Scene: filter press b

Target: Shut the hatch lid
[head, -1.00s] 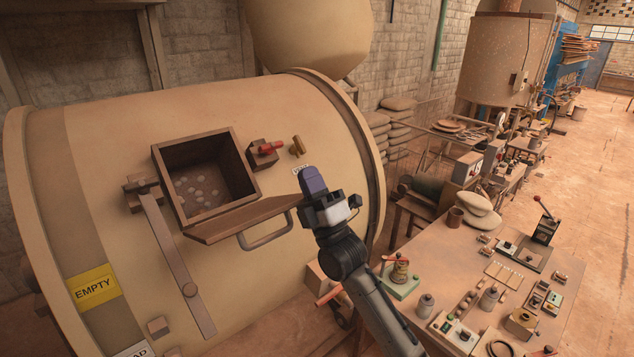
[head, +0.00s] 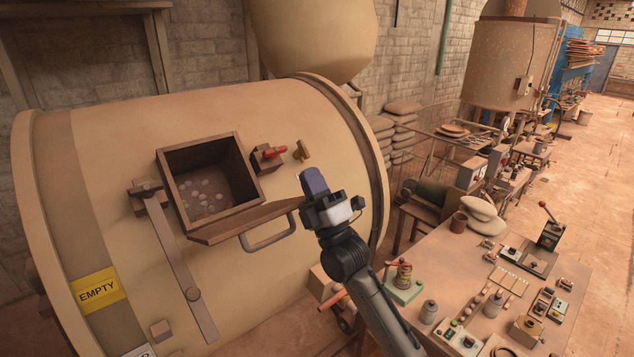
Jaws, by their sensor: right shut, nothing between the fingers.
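The hatch lid (head: 247,220) is a brown flap hinged along the lower edge of the square hatch frame (head: 165,196). It stands open, swung outward and down, with a metal loop handle (head: 270,238) on its outer side. Inside the open hatch, several pale round pieces lie at the bottom. My right gripper (head: 313,182) is shut and empty. In the picture it is just right of the lid's right end and the handle; I cannot tell whether it touches either. My left gripper is not in view.
The hatch sits on a big cream drum with a yellow EMPTY label (head: 97,290). A long flat bar (head: 180,265) runs left of the hatch. A cluttered workbench (head: 450,270) stands at lower right.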

